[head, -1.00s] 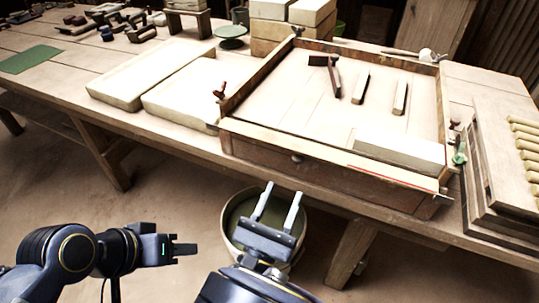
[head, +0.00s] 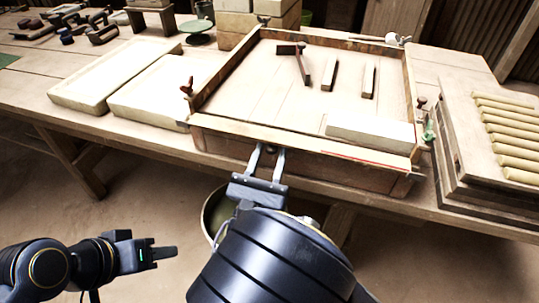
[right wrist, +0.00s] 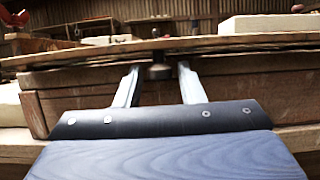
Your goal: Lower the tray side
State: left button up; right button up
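The tray is a wide wooden frame on the table, with its front side (head: 253,133) standing upright along the near edge. A round knob (right wrist: 160,71) sits on the wooden front below the rim, in the right wrist view. My right gripper (head: 267,151) is open, its two fingers pointing at the front. In the right wrist view its fingertips (right wrist: 158,70) lie on either side of the knob; I cannot tell whether they touch it. My left gripper (head: 165,252) is off the table at the lower left, empty; its finger gap does not show clearly.
A pale block (head: 370,134), a hammer-like tool (head: 301,62) and two small bars lie inside the tray. Pale slabs (head: 160,91) lie to the left, a stack with rolls (head: 505,130) to the right.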

jog(key=c, duration=0.7)
jog(key=p, duration=0.2)
jog(key=r+g+p, duration=0.1)
jog(key=p, duration=0.2)
jog(key=shift+s+r+g+y, duration=0.2)
jog(key=shift+g+y, duration=0.1)
jog(key=shift+a+f+g+p, duration=0.1)
jog(key=shift+f+g+p, duration=0.15)
jog(key=shift+p, duration=0.25)
jog(key=o, duration=0.9)
jog(key=shift+s, duration=0.15)
jog(key=v, duration=0.7)
jog(key=shift+s+a+f, duration=0.1)
jog(key=shift+s, duration=0.25)
